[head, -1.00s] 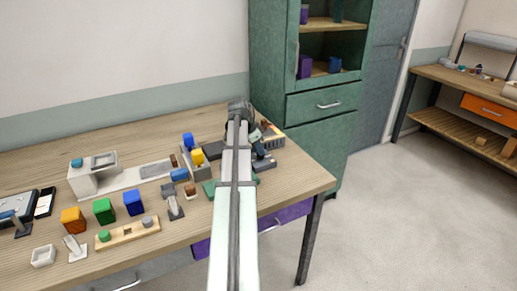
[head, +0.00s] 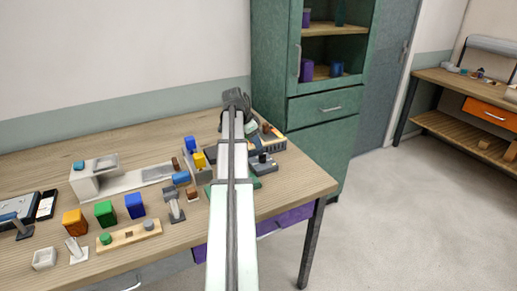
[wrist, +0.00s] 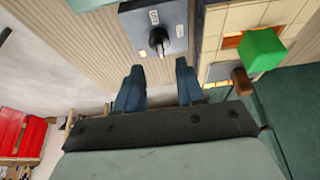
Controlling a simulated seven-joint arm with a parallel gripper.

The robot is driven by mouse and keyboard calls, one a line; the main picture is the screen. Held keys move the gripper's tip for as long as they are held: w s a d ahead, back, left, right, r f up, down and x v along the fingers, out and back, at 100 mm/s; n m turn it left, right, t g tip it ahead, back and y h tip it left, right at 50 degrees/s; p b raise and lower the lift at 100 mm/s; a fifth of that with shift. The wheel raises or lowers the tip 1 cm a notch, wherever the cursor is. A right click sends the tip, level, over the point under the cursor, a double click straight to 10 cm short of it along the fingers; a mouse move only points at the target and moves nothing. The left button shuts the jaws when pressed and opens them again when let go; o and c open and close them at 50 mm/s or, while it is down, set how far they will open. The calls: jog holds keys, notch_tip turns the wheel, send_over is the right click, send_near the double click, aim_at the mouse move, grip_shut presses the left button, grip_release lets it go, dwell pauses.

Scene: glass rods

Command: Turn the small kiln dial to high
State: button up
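In the wrist view, a blue-grey box with a dark round dial (wrist: 158,40) lies just beyond my fingertips, near the top middle. Two small pale labels sit above and to the right of the dial; their words are too small to read. A pale brick kiln (wrist: 215,20) with a glowing orange opening stands to the right of this box. My gripper (wrist: 160,75) is open and empty, its two blue fingers apart and the dial in line with the gap between them. In the head view, a dark knob (head: 262,158) shows right of my arm.
In the wrist view, a green block (wrist: 262,50) is beside the kiln opening. In the head view, several blocks and small devices cover the wooden table (head: 150,130) left of my arm. A green cabinet (head: 325,120) stands behind the right end.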

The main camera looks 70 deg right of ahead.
jog(key=v, duration=0.7)
jog(key=shift+r, duration=0.35)
jog(key=shift+w, duration=0.1)
